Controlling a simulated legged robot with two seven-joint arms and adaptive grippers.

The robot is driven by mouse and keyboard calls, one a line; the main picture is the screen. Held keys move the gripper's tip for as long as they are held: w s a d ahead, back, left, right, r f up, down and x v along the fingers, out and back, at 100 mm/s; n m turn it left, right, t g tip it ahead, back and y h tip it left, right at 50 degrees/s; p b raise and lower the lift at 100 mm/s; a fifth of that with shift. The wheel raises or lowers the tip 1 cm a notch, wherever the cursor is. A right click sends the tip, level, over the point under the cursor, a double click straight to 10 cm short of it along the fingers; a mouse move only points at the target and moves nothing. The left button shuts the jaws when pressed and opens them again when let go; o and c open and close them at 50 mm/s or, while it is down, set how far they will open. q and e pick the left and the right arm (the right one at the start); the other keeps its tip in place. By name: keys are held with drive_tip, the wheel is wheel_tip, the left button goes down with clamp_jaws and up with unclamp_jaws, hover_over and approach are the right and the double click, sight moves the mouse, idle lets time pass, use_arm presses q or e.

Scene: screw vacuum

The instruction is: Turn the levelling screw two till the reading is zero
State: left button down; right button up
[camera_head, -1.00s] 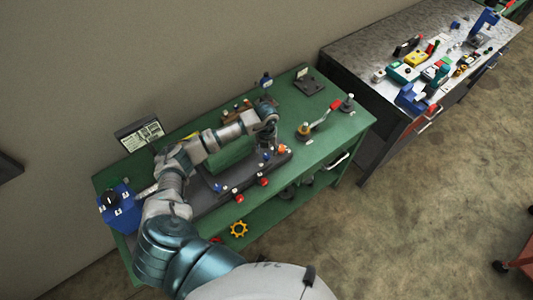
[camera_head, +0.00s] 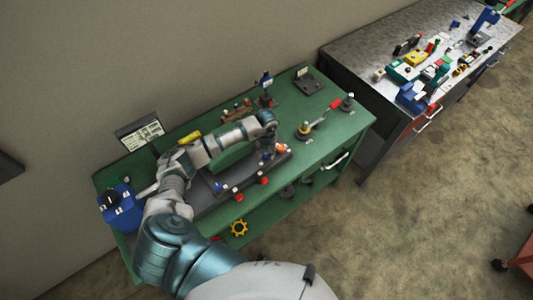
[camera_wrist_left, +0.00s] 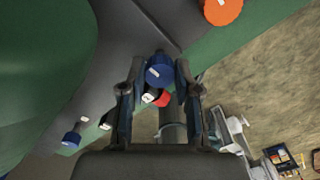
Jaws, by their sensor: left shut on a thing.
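My left gripper (camera_wrist_left: 155,80) is shut on a blue screw knob (camera_wrist_left: 160,70), which sits between its fingertips in the left wrist view. In the head view the left gripper (camera_head: 268,145) points down over the right end of the dark base of the green machine (camera_head: 232,156). A second blue knob (camera_wrist_left: 71,139) stands farther along the same base. No number marks on the knobs can be read. A panel (camera_head: 143,134) stands at the bench's back left; its writing is too small to read. My right gripper is out of view.
An orange knob (camera_head: 281,148) is close to the gripper, and red knobs (camera_head: 264,181) line the base's front. A blue box (camera_head: 119,209) is at the bench's left end. A red-handled lever (camera_head: 334,105) is at the right. A second bench (camera_head: 360,50) stands farther right.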

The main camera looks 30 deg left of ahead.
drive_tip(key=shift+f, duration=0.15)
